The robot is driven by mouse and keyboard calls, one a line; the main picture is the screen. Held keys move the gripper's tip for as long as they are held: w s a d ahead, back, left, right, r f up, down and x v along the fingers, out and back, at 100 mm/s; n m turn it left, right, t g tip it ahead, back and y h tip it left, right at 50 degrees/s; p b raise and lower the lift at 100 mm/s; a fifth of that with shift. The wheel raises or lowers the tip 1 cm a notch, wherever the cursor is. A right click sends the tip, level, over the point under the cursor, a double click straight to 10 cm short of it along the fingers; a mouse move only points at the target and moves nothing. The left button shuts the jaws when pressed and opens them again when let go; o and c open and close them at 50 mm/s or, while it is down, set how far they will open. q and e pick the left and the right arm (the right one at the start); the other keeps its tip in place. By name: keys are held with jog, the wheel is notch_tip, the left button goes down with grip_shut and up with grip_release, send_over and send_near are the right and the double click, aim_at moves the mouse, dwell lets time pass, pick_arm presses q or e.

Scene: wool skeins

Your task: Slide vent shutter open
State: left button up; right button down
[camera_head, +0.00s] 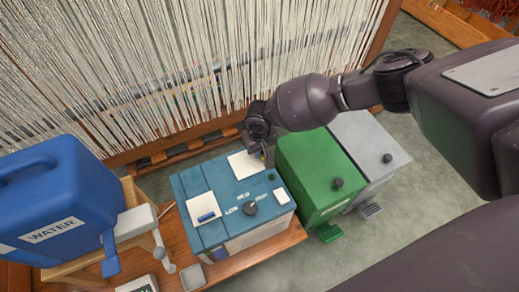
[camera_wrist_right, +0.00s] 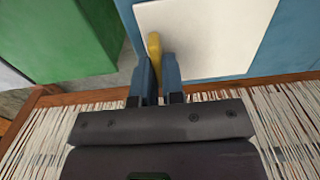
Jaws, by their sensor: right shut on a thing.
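A blue box (camera_head: 211,234) with a dial stands on the wooden table. A flat white plate (camera_head: 244,164) lies on the far part of its top and looks like the vent shutter; it also fills much of the right wrist view (camera_wrist_right: 206,38). My right gripper (camera_head: 262,152) is at the plate's far right edge. In the right wrist view its fingers (camera_wrist_right: 158,78) are shut on a yellow handle (camera_wrist_right: 154,46) beside the plate's edge. Whether any opening shows under the plate, I cannot tell. My left gripper is not in view.
A green bin (camera_head: 318,170) and a grey bin (camera_head: 370,150) stand close to the right of the box. A blue water jug (camera_head: 60,195) stands at the left. Hanging pale threads (camera_head: 190,60) are behind the box.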

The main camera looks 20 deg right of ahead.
jog(key=shift+w+d+r+p, duration=0.1)
jog(key=shift+d+r+p, duration=0.1)
jog(key=shift+d+p, duration=0.1)
jog(key=shift+w+d, duration=0.1)
jog(key=shift+d, duration=0.2)
jog(key=shift+d+r+p, duration=0.1)
jog(key=shift+d+p, duration=0.35)
jog(key=shift+d, duration=0.25)
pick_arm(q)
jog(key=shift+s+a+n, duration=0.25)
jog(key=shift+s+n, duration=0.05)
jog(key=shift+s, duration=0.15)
pick_arm(e)
jog(key=d, duration=0.5)
jog(key=shift+d+f, duration=0.2)
jog(key=shift+d, duration=0.05)
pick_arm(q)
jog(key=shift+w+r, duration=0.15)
pick_arm(e)
jog(key=c, duration=1.2)
grip_release()
jog(key=shift+f, duration=0.1)
